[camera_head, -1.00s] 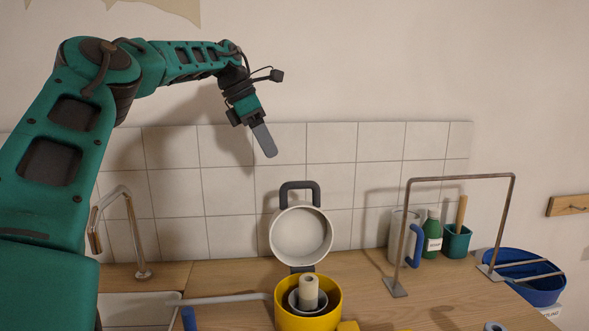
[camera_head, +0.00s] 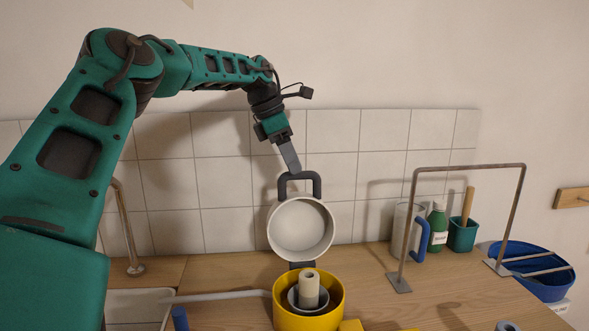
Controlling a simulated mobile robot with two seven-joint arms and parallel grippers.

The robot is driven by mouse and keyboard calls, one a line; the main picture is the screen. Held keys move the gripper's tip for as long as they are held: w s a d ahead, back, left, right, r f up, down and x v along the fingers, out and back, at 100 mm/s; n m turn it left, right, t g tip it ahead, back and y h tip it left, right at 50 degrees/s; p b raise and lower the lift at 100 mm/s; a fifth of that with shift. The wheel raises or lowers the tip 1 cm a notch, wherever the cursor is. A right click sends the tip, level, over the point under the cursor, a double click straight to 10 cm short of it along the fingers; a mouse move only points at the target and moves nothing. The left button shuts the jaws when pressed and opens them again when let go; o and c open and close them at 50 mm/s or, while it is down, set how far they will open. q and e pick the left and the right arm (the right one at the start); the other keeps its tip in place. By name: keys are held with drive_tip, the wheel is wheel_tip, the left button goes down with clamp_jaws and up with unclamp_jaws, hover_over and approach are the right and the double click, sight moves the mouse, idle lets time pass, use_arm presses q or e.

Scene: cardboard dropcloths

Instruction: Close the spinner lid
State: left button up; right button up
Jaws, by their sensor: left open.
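The spinner is a yellow tub (camera_head: 280,312) on the counter, with a grey inner bowl and a pale upright cylinder (camera_head: 310,287) inside. Its lid (camera_head: 300,230) stands open, hinged at the back of the tub, with its pale round inside facing me. A dark handle (camera_head: 318,186) loops up from the lid's top edge. My left gripper (camera_head: 292,164) is open, pointing down at the lid's handle. Its fingertips overlap the top of the handle in the picture; I cannot tell whether they touch. My right gripper is not in view.
A metal frame (camera_head: 470,167) stands on the counter (camera_head: 375,290) at right. Behind it are a jug with a blue handle (camera_head: 420,240), a green bottle (camera_head: 436,228) and a teal pot (camera_head: 463,235). A blue basin (camera_head: 545,285) is far right. A faucet (camera_head: 127,230) and sink are left.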

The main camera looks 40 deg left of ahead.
use_arm(q)
drive_tip(key=shift+x, duration=1.15)
clamp_jaws()
